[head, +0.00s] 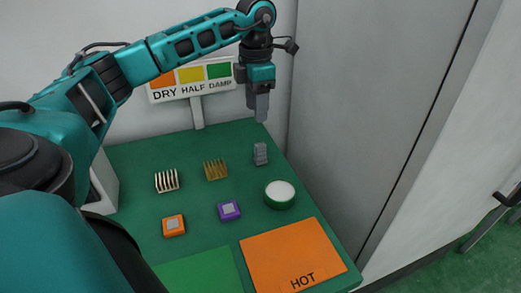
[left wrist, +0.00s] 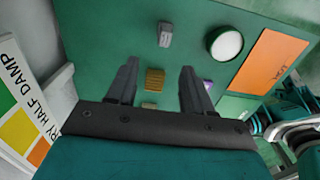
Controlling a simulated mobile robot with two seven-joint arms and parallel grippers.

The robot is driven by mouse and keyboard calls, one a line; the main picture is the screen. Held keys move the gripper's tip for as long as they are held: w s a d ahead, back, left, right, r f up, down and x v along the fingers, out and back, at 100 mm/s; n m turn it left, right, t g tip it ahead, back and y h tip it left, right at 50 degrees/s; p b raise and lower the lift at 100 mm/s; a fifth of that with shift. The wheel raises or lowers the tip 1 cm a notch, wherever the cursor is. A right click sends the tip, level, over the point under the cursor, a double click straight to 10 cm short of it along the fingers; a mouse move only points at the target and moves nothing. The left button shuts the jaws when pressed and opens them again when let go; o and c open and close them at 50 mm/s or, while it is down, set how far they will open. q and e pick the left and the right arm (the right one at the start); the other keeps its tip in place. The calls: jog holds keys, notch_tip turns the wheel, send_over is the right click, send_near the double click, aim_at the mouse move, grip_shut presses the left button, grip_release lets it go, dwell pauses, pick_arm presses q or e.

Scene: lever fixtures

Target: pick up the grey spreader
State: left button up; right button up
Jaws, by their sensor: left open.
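The grey spreader (head: 260,154) is a small grey block-like piece standing on the green table near its right edge. It also shows in the left wrist view (left wrist: 165,34), beyond my fingertips. My left gripper (head: 261,118) points down above the back of the table, apart from the spreader and higher than it. In the left wrist view its two fingers (left wrist: 159,68) are spread with nothing held between them. My right gripper does not show.
A white-topped green round tin (head: 280,194) stands just in front of the spreader. A brown comb (head: 215,170) and a cream comb (head: 167,181) are to its left. An orange HOT mat (head: 293,258) lies in front. A DRY/HALF/DAMP sign (head: 192,79) stands behind; a grey wall is close on the right.

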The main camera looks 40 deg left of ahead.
pick_arm(q)
send_over(260, 145)
jog(key=f, duration=0.6)
jog(key=shift+s+a+f+b, duration=0.1)
jog(key=shift+a+b, duration=0.2)
jog(key=shift+a, duration=0.1)
jog(key=shift+w+d+f+b, duration=0.1)
jog(key=shift+d+f+b, duration=0.1)
jog(key=shift+f, duration=1.35)
jog(key=shift+w+d+f+b, duration=0.1)
jog(key=shift+d+f, duration=0.05)
jog(key=shift+f, duration=1.35)
grip_shut()
jog(key=shift+r, duration=0.1)
notch_tip(260, 145, up, 20)
jog(key=p, duration=0.2)
